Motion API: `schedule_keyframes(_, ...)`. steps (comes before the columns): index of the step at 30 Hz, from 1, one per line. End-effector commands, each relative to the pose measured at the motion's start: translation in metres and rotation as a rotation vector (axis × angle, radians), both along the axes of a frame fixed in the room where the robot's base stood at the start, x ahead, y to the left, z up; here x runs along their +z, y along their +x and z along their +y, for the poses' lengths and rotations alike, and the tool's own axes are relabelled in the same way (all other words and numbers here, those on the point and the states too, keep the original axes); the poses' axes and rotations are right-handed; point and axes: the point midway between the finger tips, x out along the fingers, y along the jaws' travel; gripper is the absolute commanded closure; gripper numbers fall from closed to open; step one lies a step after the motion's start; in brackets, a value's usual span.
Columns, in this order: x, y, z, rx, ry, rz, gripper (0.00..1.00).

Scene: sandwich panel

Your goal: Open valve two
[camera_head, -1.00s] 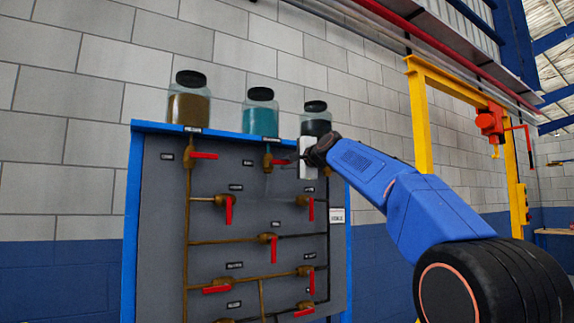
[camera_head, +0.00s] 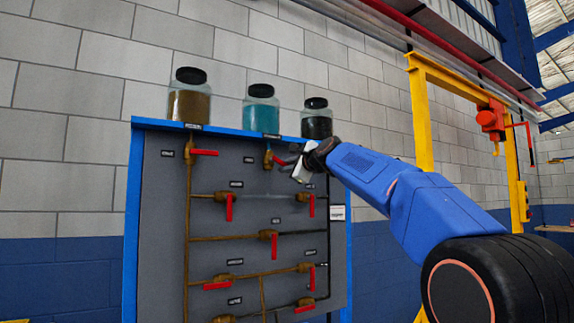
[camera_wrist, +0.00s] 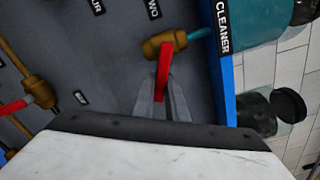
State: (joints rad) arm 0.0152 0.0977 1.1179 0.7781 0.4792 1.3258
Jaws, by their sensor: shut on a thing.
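Valve two is a brass valve (camera_wrist: 172,42) with a red lever, on the panel pipe below the teal jar. Its label "TWO" (camera_wrist: 152,8) shows beside it in the wrist view. The red lever (camera_wrist: 164,68) runs between the two grey fingers of my gripper (camera_wrist: 164,95), which is shut on it. In the head view valve two (camera_head: 268,155) is at the panel's upper right. There its lever (camera_head: 278,160) slants down and right, and my gripper (camera_head: 293,163) reaches it from the right. The lever's outer end is partly hidden by my gripper.
The grey panel (camera_head: 165,240) carries several other red-lever valves, including one at upper left (camera_head: 203,153) and one just below right (camera_head: 311,206). Brown, teal and dark jars stand on the blue top edge (camera_head: 225,132). A yellow frame (camera_head: 421,120) stands to the right.

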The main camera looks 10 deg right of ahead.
Motion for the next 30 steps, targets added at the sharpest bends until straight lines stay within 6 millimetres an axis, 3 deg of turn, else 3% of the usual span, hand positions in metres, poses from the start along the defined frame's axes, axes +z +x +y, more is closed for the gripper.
schedule_keyframes(15, -0.021, -0.005, 0.016, 0.001, 0.465, 0.155, 1.00)
schedule_keyframes(30, -0.029, -0.009, 0.031, 0.000, 0.873, 0.289, 1.00)
